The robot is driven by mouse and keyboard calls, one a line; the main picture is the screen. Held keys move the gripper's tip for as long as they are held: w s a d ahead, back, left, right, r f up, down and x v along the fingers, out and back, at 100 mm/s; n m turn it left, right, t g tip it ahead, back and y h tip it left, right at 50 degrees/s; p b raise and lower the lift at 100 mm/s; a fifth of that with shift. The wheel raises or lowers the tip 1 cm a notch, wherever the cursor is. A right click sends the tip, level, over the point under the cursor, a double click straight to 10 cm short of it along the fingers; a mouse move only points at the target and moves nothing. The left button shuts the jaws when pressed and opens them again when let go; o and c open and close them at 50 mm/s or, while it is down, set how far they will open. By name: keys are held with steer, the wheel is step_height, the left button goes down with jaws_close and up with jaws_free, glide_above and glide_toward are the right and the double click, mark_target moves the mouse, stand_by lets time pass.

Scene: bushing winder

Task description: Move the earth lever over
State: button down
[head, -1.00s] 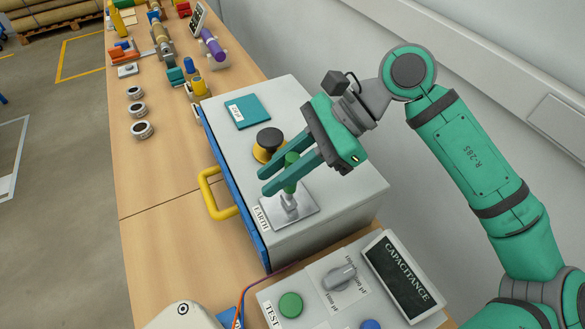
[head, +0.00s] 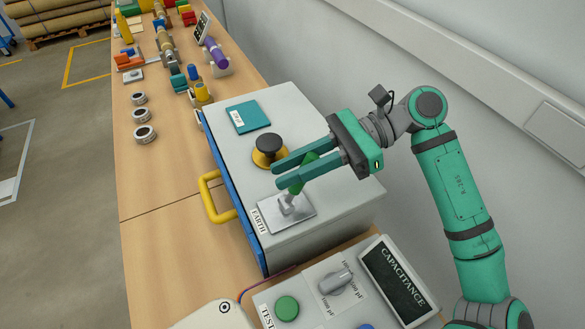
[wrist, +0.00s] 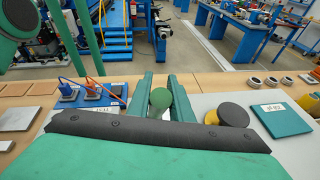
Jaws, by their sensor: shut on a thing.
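The earth lever (head: 298,184) has a green grip and stands on a light metal plate (head: 298,215) on top of the grey box, beside the EARTH label (head: 259,220). The lever tilts toward the right and back. My gripper (head: 281,174) is shut on the green grip, with its two fingers reaching left past it. In the wrist view the round green end of the lever (wrist: 160,98) shows between my fingers. The lever's lower joint is partly visible under the fingers.
A black knob on a yellow base (head: 269,148) stands close behind my fingers. A teal labelled plate (head: 247,117) lies farther back. A yellow handle (head: 213,197) sticks out at the box's left. A panel with a capacitance display (head: 397,280) is in front.

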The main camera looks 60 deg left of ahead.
steer(key=c, duration=1.6)
jaws_free()
steer(key=shift+w, duration=0.15)
steer(key=v, duration=1)
steer(key=shift+w+d+r, duration=0.15)
steer(key=shift+w+d, duration=0.05)
steer(key=shift+w, duration=0.05)
steer(key=shift+r, duration=0.1)
